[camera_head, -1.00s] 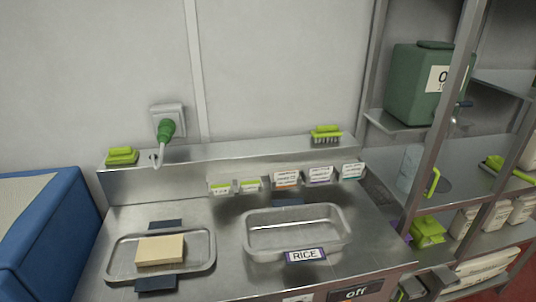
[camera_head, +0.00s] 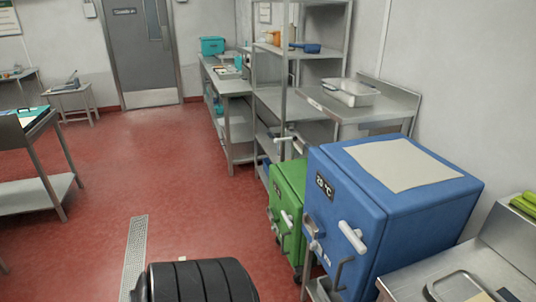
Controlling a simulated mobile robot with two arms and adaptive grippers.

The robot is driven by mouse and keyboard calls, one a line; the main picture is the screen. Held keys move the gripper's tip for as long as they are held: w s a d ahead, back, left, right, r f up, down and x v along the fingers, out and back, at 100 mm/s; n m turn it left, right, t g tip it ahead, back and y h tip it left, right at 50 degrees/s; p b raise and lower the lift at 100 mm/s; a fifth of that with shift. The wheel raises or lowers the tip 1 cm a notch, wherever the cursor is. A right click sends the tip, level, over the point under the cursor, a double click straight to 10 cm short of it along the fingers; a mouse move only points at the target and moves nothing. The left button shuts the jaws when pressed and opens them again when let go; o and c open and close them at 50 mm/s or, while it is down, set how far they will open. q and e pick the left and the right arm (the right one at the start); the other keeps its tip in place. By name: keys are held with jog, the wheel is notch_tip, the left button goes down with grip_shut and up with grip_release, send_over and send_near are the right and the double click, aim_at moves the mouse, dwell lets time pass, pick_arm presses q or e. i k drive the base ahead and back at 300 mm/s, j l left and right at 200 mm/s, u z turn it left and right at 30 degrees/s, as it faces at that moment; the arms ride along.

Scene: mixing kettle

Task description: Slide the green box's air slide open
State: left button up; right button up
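The green box (camera_head: 289,181) stands on the floor in the middle of the head view, left of and partly behind the larger blue box (camera_head: 372,214). Its front faces left and bears a small dark label, a pale latch (camera_head: 287,219) and a dark handle. I cannot make out the air slide at this size or tell its position. The blue box hides the green box's right side. Neither of my grippers is in view.
A metal shelf rack (camera_head: 283,75) and bench stand behind the boxes. A steel counter with a tray (camera_head: 462,287) is at the lower right. Open red floor (camera_head: 180,200) with a drain grate (camera_head: 134,255) lies left of the boxes.

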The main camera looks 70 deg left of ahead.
aim_at(274, 228)
jog(key=u, duration=2.15)
jog(key=i+j, duration=0.45)
jog(key=i, duration=0.2)
jog(key=i+j, duration=0.4)
jog(key=i, duration=0.2)
jog(key=i+j, duration=0.45)
jog(key=i, duration=0.2)
jog(key=i+j, duration=0.4)
jog(key=i, duration=0.25)
